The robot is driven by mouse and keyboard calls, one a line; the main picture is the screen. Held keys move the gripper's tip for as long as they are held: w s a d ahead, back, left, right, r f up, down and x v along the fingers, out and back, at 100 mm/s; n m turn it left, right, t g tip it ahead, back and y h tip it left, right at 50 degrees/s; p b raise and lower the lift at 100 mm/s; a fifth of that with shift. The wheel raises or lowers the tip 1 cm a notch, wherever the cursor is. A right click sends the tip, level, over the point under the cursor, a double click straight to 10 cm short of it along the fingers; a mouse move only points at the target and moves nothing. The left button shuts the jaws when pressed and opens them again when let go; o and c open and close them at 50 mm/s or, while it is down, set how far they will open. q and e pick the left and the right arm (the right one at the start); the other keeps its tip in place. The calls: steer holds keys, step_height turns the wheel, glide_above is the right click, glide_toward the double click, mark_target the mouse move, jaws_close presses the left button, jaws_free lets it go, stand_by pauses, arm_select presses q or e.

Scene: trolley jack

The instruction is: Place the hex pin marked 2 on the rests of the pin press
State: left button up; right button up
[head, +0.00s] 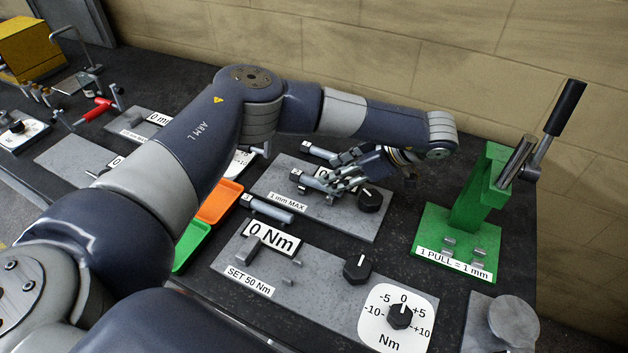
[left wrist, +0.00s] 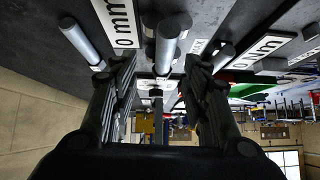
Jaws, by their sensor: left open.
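Metal pins lie near the grey plate labelled "1 mm MAX": a far pin (head: 318,151), a middle pin (head: 308,182) and a near pin (head: 268,208). Their number marks are too small to read, so I cannot tell which is 2. My left gripper (head: 335,176) is open over the plate, its fingers by the middle pin. In the left wrist view a pin (left wrist: 166,44) shows between and beyond the open fingers (left wrist: 158,70); whether they touch it is unclear. The green pin press (head: 468,212) stands at right, its two small rests (head: 449,244) empty. My right gripper is out of view.
An orange tray (head: 221,203) and a green tray (head: 190,246) lie left of the pins. A "SET 50 Nm" plate (head: 305,296) with a knob and dial lies in front. A grey cylinder (head: 513,318) stands front right. The press lever (head: 565,108) rises high.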

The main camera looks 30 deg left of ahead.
mark_target(317, 184)
arm_select(q)
steer(key=x, duration=0.1)
steer(key=p+x, duration=0.1)
steer(key=x, duration=0.1)
steer(key=p+x, duration=0.1)
steer(key=shift+s+f, duration=0.25)
steer(key=shift+s, duration=0.05)
steer(key=shift+a+f, duration=0.25)
steer(key=shift+f, duration=0.05)
steer(key=shift+d, duration=0.1)
steer(key=shift+c, duration=0.9)
steer(key=shift+r, duration=0.1)
jaws_close()
